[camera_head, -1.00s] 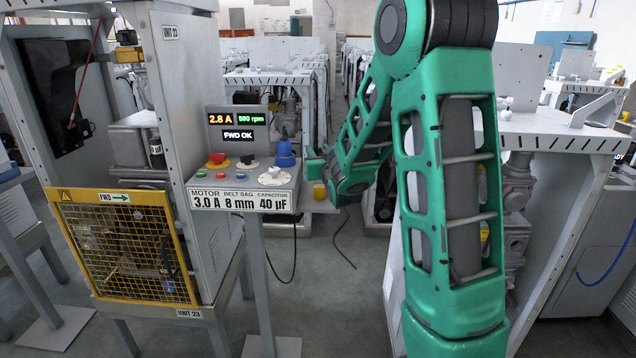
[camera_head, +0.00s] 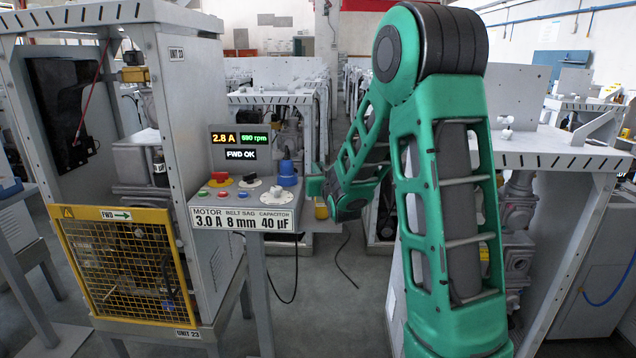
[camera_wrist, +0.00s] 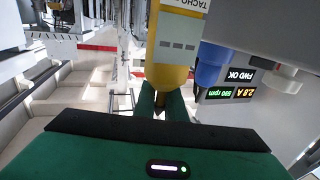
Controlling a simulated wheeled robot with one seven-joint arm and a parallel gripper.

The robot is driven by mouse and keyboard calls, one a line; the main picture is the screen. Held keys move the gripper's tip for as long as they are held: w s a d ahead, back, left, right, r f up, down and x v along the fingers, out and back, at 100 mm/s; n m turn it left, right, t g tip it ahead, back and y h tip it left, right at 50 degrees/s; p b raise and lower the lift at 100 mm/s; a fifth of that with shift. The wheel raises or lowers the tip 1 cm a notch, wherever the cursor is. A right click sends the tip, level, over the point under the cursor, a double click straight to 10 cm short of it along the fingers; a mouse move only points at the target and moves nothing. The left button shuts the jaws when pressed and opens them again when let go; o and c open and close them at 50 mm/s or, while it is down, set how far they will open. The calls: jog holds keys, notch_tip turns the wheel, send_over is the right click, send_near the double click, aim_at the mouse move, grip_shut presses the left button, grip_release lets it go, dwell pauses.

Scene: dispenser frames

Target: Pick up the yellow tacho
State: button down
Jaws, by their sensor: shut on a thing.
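The yellow tacho (camera_wrist: 172,62) is a yellow cylinder with a white label that reads "TACHO", upside down in the wrist view. In the head view only a small yellow part of it (camera_head: 321,209) shows beside the console's right end. My gripper (camera_head: 316,187) is shut on the tacho. The grip itself is partly hidden.
The console (camera_head: 245,219) with coloured buttons, a blue part (camera_head: 287,174) and a lit display (camera_head: 239,147) stands left of my gripper. A yellow mesh guard (camera_head: 125,262) fronts the machine frame at left. Another bench (camera_head: 555,150) is at right. A cable lies on the floor.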

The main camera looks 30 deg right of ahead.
jog(key=s+a+r, duration=0.5)
jog(key=a+r, duration=0.5)
jog(key=r, duration=0.1)
jog(key=shift+s+a, duration=0.15)
jog(key=shift+s, duration=0.1)
dwell(0.8)
